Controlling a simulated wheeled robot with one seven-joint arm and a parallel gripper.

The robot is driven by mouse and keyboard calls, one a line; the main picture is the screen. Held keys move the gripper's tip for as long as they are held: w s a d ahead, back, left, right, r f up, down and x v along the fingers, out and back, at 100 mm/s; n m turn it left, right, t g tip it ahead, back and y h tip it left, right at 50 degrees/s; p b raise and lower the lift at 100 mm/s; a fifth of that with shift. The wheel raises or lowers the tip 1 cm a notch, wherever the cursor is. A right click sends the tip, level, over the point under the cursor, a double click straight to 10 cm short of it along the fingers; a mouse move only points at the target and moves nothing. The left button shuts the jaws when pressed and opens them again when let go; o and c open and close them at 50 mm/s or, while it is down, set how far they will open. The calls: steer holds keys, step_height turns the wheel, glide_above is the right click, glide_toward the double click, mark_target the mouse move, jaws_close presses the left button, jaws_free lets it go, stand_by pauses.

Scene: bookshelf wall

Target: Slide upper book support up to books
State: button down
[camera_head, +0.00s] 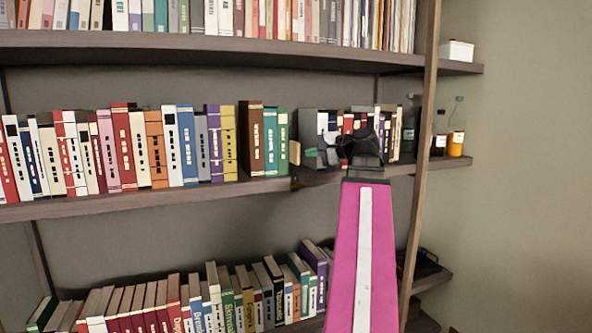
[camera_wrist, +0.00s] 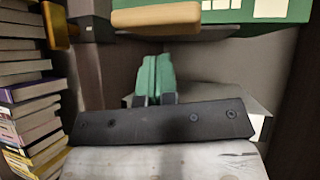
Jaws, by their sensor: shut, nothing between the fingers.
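The upper book support (camera_head: 295,153) is a small tan upright piece on the middle shelf, right beside the last green book (camera_head: 282,142) of the left row. In the wrist view the tan support (camera_wrist: 155,18) lies along the face of the green book (camera_wrist: 230,12); I cannot tell whether they touch. My gripper (camera_head: 322,148) reaches in from the right, partly hidden by my arm. In the wrist view its green fingers (camera_wrist: 155,78) are together and empty, pointing toward the support with a dark strip between them.
More books (camera_head: 392,130) and bottles (camera_head: 456,138) stand to the right on the middle shelf. A wooden upright (camera_head: 423,130) rises beside my arm. Another tan block (camera_wrist: 60,25) shows across the shelf board, near the lower books (camera_wrist: 30,100).

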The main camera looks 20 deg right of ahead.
steer(key=shift+a, duration=0.2)
stand_by(0.4)
steer(key=shift+a, duration=2.75)
steer(key=d, duration=0.4)
steer(key=shift+d, duration=0.1)
glide_toward(295, 153)
steer(key=d, duration=0.4)
steer(key=shift+s+d+r, duration=0.1)
steer(key=shift+s+d, duration=0.05)
steer(key=shift+d, duration=0.1)
